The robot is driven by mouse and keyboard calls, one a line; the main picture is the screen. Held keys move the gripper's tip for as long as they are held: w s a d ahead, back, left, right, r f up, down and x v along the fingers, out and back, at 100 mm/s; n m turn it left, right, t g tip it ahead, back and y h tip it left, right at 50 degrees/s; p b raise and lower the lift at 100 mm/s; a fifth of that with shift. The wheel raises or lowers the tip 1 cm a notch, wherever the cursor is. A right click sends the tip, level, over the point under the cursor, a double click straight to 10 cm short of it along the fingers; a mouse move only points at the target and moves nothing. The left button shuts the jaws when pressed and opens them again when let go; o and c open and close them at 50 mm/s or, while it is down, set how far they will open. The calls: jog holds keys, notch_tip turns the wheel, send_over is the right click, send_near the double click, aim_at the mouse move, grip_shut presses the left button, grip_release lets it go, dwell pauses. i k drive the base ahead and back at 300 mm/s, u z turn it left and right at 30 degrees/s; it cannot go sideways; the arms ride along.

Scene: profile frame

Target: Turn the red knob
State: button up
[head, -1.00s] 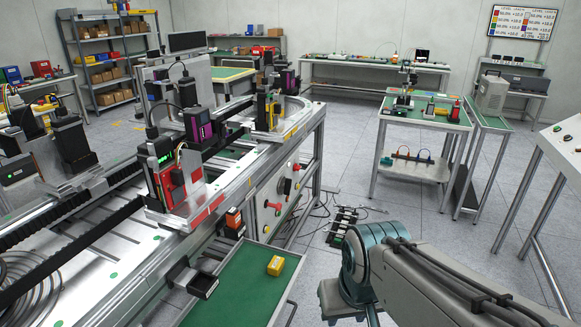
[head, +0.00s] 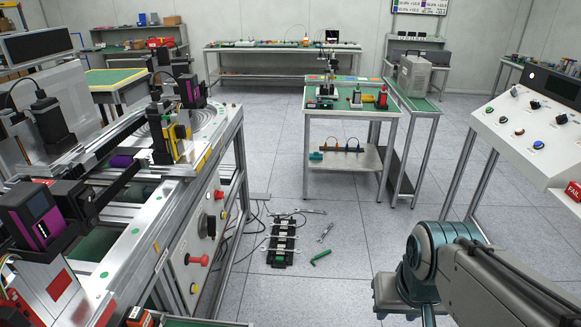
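A red knob (head: 198,260) sticks out from the light side panel (head: 178,272) of the long machine frame at the left in the head view. A dark round knob with a light plate (head: 207,226) sits above it on the same panel, with a small red part (head: 219,195) higher up. A small yellow part (head: 194,288) is below it. My arm shows at the lower right, apart from the panel. My gripper is out of view.
A black rack with tools (head: 282,243) and a green tool (head: 320,257) lie on the floor right of the frame, near loose cables. A small table (head: 350,113) stands behind. A sloped control console (head: 535,140) is at the right. Floor between is partly clear.

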aim_at(218, 195)
jog(key=z, duration=0.15)
jog(key=i, duration=1.6)
jog(key=u, duration=0.6)
jog(key=i, duration=0.55)
jog(key=u, duration=0.3)
